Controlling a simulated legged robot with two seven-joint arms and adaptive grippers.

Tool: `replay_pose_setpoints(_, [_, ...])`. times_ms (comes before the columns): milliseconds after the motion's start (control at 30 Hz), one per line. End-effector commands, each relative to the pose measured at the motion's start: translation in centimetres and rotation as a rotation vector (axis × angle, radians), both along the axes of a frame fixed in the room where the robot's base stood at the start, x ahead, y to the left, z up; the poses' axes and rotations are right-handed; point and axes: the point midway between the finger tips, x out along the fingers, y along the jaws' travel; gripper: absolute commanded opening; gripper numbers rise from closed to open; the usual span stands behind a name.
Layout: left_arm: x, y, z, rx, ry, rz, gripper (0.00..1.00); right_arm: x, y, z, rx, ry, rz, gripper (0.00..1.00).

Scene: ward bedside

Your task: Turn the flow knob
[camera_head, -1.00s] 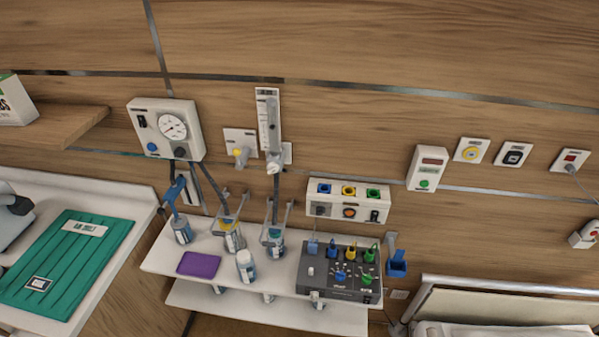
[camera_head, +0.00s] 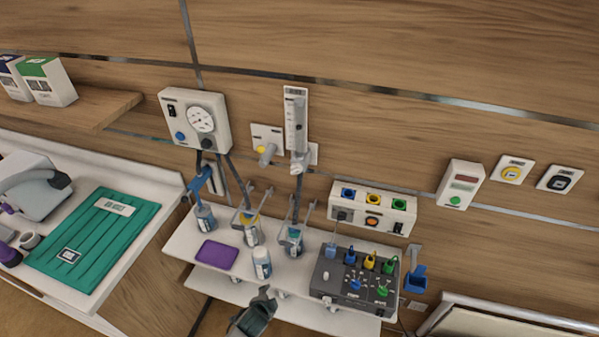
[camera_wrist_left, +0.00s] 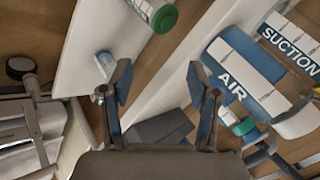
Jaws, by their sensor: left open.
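A flowmeter (camera_head: 295,119) with a clear upright tube is on the wood wall in the head view. A pale knob (camera_head: 298,165) sits at its lower end, the likeliest flow knob. A gauge box (camera_head: 194,120) left of it carries a round dial, a blue knob and a dark knob. My left gripper (camera_head: 266,302) is low in the head view, below and apart from the flowmeter, in front of the shelf. In the left wrist view its two fingers (camera_wrist_left: 160,88) are spread with nothing held between them. My right gripper is out of view.
The white shelf (camera_head: 218,280) holds several bottles, a purple pad (camera_head: 217,254) and a grey device (camera_head: 354,278) with coloured connectors. A socket box (camera_head: 374,207) is above it. A teal mat (camera_head: 95,240) lies on the left counter. Wall above the flowmeter is clear.

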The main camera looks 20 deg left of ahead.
Motion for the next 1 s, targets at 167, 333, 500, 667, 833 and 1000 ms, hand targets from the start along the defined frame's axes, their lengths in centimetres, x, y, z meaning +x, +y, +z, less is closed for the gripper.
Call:
replay_pose_setpoints(167, [4.2,-1.3,21.3,0.450,-0.360,-0.368,0.61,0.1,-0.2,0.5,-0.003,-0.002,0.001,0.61])
replay_pose_setpoints(333, [5.9,-2.2,33.2,1.012,-0.600,-0.618,0.61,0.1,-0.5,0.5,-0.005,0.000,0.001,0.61])
replay_pose_setpoints(500, [5.9,-3.0,37.5,1.267,-0.671,-0.680,0.61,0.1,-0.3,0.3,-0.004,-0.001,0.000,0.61])
replay_pose_setpoints(667, [7.4,-3.6,37.6,1.299,-0.677,-0.687,0.61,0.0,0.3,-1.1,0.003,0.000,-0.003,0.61])
replay_pose_setpoints(833, [11.1,-3.8,38.0,1.296,-0.672,-0.689,0.61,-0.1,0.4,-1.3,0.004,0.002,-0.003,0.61])
replay_pose_setpoints(1000, [15.2,-3.5,38.0,1.289,-0.673,-0.687,0.61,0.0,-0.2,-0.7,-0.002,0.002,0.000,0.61])
